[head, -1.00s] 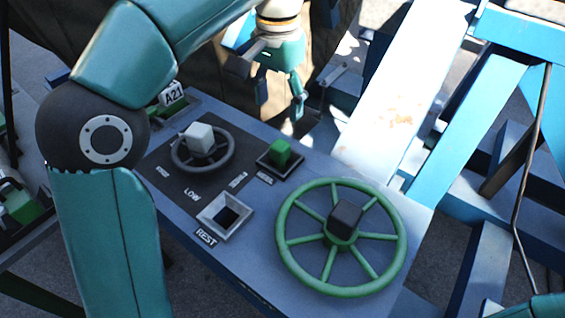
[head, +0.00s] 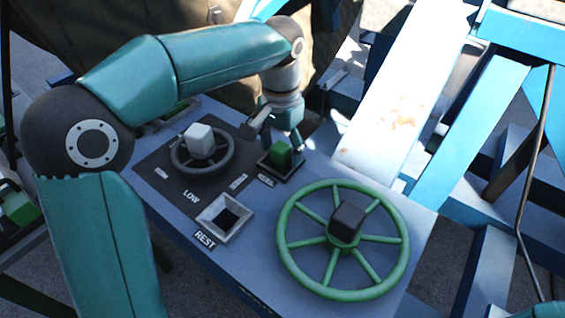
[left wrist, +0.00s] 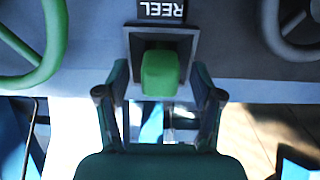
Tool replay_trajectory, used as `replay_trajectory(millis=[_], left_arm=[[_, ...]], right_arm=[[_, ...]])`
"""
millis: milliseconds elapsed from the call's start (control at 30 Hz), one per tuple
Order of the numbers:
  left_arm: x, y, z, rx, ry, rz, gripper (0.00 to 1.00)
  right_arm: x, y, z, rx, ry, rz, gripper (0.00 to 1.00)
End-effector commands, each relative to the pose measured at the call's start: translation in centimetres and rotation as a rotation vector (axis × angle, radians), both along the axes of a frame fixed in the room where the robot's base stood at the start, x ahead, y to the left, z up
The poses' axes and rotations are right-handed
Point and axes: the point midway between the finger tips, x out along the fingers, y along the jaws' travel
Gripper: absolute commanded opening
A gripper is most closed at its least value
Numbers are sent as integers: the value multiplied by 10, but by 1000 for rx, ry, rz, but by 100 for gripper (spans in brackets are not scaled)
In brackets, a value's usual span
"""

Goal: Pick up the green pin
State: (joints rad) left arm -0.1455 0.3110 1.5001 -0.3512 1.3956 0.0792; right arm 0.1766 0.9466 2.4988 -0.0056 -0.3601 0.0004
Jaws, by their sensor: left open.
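The green pin (head: 280,154) stands upright in a dark square socket (head: 264,168) on the blue-grey console, behind the green handwheel. In the left wrist view the green pin (left wrist: 160,74) sits between the fingers, below a label reading REEL. My left gripper (head: 276,138) is open and comes down from above and behind the pin. In the left wrist view my left gripper (left wrist: 160,98) has one finger on each side of the pin, with gaps visible.
A green handwheel (head: 288,270) with a dark hub block stands at the console's front right. A smaller dark wheel (head: 176,161) with a white block is left of the pin. An empty square socket marked REST (head: 207,231) lies in front. Blue beams (head: 478,120) fill the right.

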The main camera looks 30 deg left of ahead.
Motion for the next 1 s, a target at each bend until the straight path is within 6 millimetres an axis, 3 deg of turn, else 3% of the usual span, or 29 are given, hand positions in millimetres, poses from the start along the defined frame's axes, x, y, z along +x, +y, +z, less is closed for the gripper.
replay_trajectory(millis=[167, 567, 1000], left_arm=[[0, 0, 0, 0, -1, 1, 65], [0, 1, 1, 0, -1, 2, 0], [0, 1, 4, -1, -4, 3, 0]], right_arm=[[0, 0, 0, 0, 0, 0, 40], [0, 0, 0, 0, 0, 0, 40], [0, 0, 0, 0, 0, 0, 40]])
